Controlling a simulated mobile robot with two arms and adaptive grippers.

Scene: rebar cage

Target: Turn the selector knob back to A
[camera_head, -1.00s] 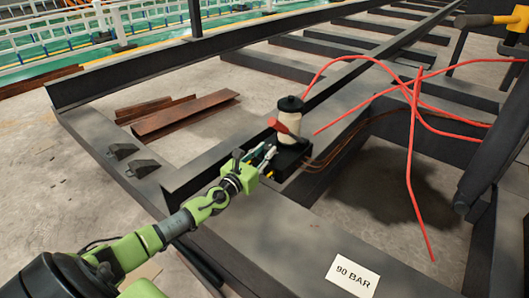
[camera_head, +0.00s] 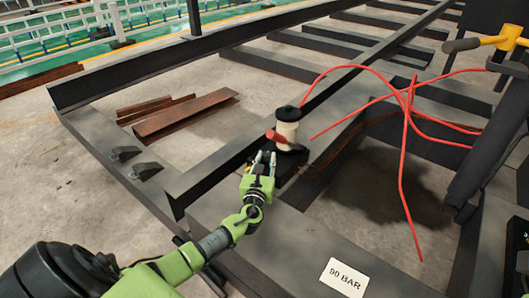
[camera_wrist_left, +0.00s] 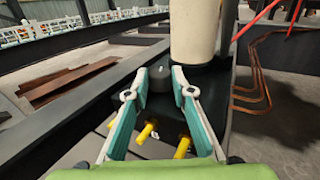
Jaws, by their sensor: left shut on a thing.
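A pump with a cream cylinder (camera_head: 287,131) and black cap stands on a black base (camera_head: 296,160) on the steel frame. A red handle (camera_head: 276,136) sticks out on its left side. My left gripper (camera_head: 261,157) is at the near left edge of the base. In the left wrist view my fingers (camera_wrist_left: 160,78) are shut on a dark selector knob (camera_wrist_left: 160,90), in front of the cream cylinder (camera_wrist_left: 193,35). I cannot read any letter mark at the knob. My right gripper is not in view.
Red hoses (camera_head: 405,150) arch over the frame on the right. Copper pipes (camera_wrist_left: 257,80) run right of the base. A "90 BAR" card (camera_head: 343,278) lies on the near beam. Rusty steel pieces (camera_head: 185,115) lie at left, a yellow hammer (camera_head: 505,40) at the far right.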

